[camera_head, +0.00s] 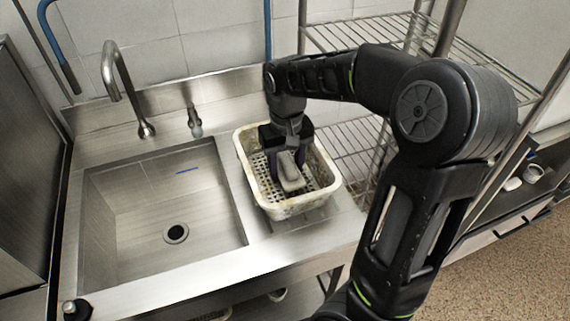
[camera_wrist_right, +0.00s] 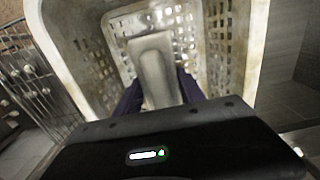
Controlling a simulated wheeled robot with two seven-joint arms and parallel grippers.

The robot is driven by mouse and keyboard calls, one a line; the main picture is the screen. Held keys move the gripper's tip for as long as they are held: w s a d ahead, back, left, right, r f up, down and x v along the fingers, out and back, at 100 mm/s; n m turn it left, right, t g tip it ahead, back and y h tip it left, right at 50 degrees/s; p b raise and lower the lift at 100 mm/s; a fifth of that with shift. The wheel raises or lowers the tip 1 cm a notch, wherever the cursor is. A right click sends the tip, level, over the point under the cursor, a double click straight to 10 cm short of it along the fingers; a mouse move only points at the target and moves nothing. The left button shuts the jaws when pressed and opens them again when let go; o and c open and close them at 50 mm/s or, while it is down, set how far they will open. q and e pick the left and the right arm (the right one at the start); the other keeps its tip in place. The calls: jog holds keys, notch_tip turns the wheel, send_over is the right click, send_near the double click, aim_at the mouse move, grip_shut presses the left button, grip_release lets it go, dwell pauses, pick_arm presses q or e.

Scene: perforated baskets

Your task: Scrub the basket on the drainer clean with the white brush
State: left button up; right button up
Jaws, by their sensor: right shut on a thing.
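A white perforated basket (camera_head: 308,204) with brownish stains stands on the metal drainer (camera_head: 272,246) to the right of the sink. Its slotted wall also shows in the right wrist view (camera_wrist_right: 72,50). My right gripper (camera_head: 289,170) points down inside the basket and is shut on the white brush (camera_head: 291,174). The brush also shows between the fingers in the right wrist view (camera_wrist_right: 155,70). The brush's bristles are hidden, and I cannot tell whether it touches the basket floor. My left gripper is not in view.
An empty steel sink (camera_head: 150,215) with a drain hole lies left of the basket, a curved tap (camera_head: 118,85) behind it. A wire rack (camera_head: 350,140) stands right of the drainer. A lower shelf (camera_head: 515,190) with dishes is at far right.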

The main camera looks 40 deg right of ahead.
jog(key=shift+s, duration=0.1)
jog(key=shift+s+a+f, duration=0.1)
jog(key=shift+s+a, duration=0.1)
jog(key=shift+s, duration=0.35)
jog(key=shift+s+a+f, duration=0.1)
jog(key=shift+s+a, duration=0.05)
jog(key=shift+s, duration=0.4)
jog(key=shift+w+d+r, duration=0.1)
jog(key=shift+w+d, duration=0.25)
jog(key=shift+w, duration=0.25)
jog(key=shift+w+d+r, duration=0.1)
jog(key=shift+w+d, duration=0.2)
jog(key=shift+w, duration=0.25)
jog(key=shift+w+d+f, duration=0.1)
jog(key=shift+w+d, duration=0.1)
jog(key=shift+w, duration=0.4)
jog(key=shift+w+d+f, duration=0.1)
jog(key=shift+w+d, duration=0.05)
jog(key=shift+w, duration=0.4)
